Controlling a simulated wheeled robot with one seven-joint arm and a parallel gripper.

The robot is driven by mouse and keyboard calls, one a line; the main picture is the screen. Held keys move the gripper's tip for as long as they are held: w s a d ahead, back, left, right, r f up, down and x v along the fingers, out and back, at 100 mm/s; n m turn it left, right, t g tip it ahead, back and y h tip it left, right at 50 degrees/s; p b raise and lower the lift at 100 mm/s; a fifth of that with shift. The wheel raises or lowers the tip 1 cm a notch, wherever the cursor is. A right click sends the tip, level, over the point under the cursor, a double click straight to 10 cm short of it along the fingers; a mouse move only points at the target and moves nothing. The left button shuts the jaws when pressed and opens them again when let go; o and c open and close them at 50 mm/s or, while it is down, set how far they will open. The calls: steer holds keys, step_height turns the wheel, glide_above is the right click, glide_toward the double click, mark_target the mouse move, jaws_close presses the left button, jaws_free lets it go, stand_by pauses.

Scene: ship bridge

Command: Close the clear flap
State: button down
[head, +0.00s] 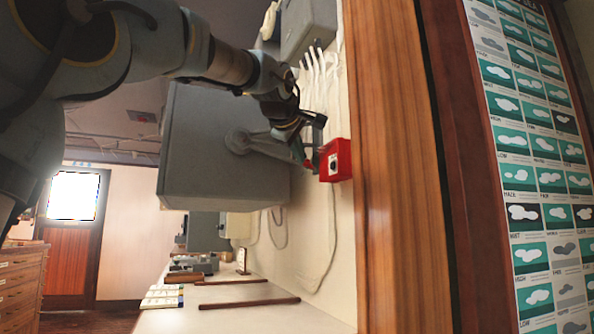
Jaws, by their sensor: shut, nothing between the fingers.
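A red box (336,160) with a dark round part on its face is fixed to the pale wall panel. The clear flap cannot be made out, so I cannot tell its position. My arm reaches in from the upper left. My gripper (311,158) is shut and empty, close beside the left side of the red box. Whether it touches the box or the flap cannot be told from this view.
A large grey cabinet (205,150) stands left of and behind the gripper. Cables (318,75) run along the wall above the box. A wooden post (390,190) stands right of it. A counter (235,318) lies below.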

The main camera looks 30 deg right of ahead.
mark_target(312, 170)
steer(key=f+b, duration=0.1)
steer(key=b, duration=0.1)
steer(key=d+f+n+h+b, duration=0.1)
steer(key=f+b, duration=0.1)
steer(key=shift+s+d+n+t+h+b, duration=0.1)
steer(key=shift+d+n+t+h+b, duration=0.05)
steer(key=shift+n+t+h+b, duration=0.15)
steer(key=shift+d+f+n+h+b, duration=0.2)
steer(key=shift+d+n+h+b, duration=0.2)
steer(key=shift+b, duration=0.45)
steer(key=shift+s+d+t+b, duration=0.1)
steer(key=shift+d+t+b, duration=0.1)
steer(key=shift+t+b, duration=0.15)
steer(key=shift+d+f+b, duration=0.15)
steer(key=shift+d+b, duration=0.2)
steer(key=shift+b, duration=0.1)
steer(key=shift+d, duration=0.15)
